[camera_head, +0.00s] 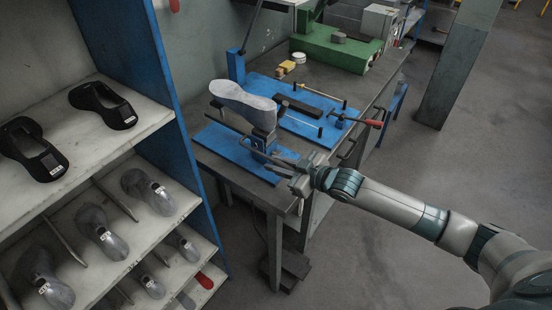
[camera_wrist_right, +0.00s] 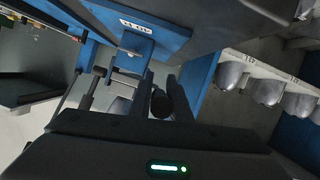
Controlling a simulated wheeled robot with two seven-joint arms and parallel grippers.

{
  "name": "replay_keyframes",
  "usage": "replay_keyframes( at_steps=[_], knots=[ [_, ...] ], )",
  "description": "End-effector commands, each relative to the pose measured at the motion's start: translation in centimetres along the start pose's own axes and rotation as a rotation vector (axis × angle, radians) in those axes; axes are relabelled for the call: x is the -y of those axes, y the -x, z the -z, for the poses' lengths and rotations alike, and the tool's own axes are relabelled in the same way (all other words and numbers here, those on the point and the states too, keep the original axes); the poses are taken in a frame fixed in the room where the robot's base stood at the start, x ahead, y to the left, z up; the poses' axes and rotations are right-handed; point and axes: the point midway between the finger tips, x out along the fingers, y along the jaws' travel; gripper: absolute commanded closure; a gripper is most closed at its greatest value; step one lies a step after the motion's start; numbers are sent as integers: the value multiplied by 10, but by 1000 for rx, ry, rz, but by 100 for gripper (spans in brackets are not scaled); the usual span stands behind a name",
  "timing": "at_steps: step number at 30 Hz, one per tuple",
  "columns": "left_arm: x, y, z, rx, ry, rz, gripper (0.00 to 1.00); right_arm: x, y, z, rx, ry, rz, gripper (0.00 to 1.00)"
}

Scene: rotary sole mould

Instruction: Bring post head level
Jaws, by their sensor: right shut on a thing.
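A grey sole-shaped form (camera_head: 243,99) sits on top of a short post (camera_head: 264,139) that rises from a blue base plate (camera_head: 222,142) on the workbench. The form slants down to the right in the head view; I cannot tell its true tilt. My right gripper (camera_head: 290,172) is beside the post at the bench's front corner, below the form. In the right wrist view, its fingers (camera_wrist_right: 168,98) are closed around a dark round handle end (camera_wrist_right: 160,103). The handle's link to the post is not clear. My left gripper is not in view.
A shelf rack (camera_head: 150,120) with grey lasts and black sole frames stands close on the left. A second blue plate (camera_head: 300,108) with rods and a red-handled tool (camera_head: 372,123) lies behind the post. A green machine (camera_head: 335,45) stands at the back. Floor on the right is clear.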

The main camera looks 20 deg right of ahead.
Motion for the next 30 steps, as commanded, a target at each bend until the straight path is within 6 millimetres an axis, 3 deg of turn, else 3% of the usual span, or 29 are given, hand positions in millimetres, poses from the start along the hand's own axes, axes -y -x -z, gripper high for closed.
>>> replay_keyframes(
  at_steps=[3,14,15,16,30],
  knots=[
    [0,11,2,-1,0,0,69,-2,2,6,22,4,4,100],
    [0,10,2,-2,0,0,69,-2,2,5,26,5,4,100],
    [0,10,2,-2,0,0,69,-2,2,5,26,5,4,73],
    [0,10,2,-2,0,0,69,-2,2,5,26,5,4,66],
    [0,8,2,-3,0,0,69,-1,6,2,30,3,5,64]
  ],
)
